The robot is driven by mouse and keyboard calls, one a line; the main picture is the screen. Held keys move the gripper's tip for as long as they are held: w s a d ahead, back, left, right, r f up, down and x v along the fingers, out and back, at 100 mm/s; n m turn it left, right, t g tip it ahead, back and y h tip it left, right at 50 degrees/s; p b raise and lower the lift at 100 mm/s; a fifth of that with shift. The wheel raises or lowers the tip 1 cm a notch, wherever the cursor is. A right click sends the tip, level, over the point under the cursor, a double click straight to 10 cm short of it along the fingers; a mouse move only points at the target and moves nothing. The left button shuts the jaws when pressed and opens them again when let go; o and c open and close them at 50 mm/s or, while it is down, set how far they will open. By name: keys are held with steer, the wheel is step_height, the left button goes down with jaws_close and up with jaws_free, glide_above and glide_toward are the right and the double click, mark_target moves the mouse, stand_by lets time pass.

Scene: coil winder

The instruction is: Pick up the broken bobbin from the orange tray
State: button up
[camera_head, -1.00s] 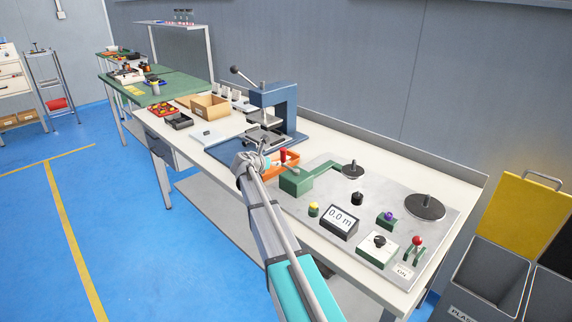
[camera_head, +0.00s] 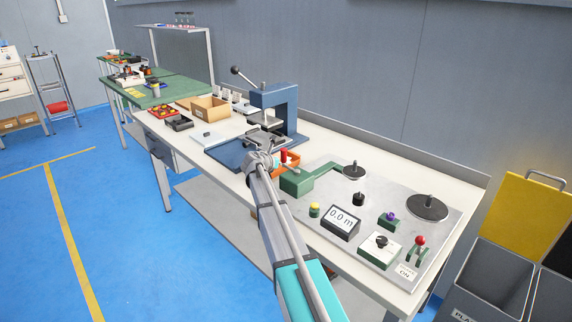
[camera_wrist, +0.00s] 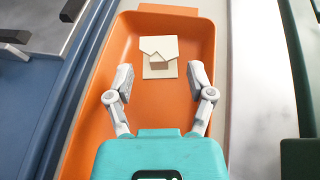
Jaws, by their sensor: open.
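The orange tray (camera_wrist: 190,30) fills the middle of the wrist view; in the head view it shows small (camera_head: 293,158), partly behind my arm. A cream piece with a jagged, notched edge (camera_wrist: 158,48), which looks like the broken bobbin, lies in the tray near its far end. My gripper (camera_wrist: 161,78) is open and empty, its two fingers over the tray, either side of the line to the piece and just short of it. The fingertips are apart from it. In the head view my gripper (camera_head: 262,155) is by the tray and the fingers are hard to make out.
A blue press (camera_head: 277,105) stands behind and left of the tray. The green winder arm (camera_head: 297,182) and its steel plate (camera_head: 315,195) are close on the right. A cardboard box (camera_head: 210,108) stands further left. Yellow-lidded bins (camera_head: 535,220) stand right of the bench.

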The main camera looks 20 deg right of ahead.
steer(key=shift+b+x, duration=0.3)
steer(key=shift+x, duration=0.8)
steer(key=shift+w+d+f, duration=0.15)
steer(key=shift+d, duration=0.15)
steer(key=c, duration=0.5)
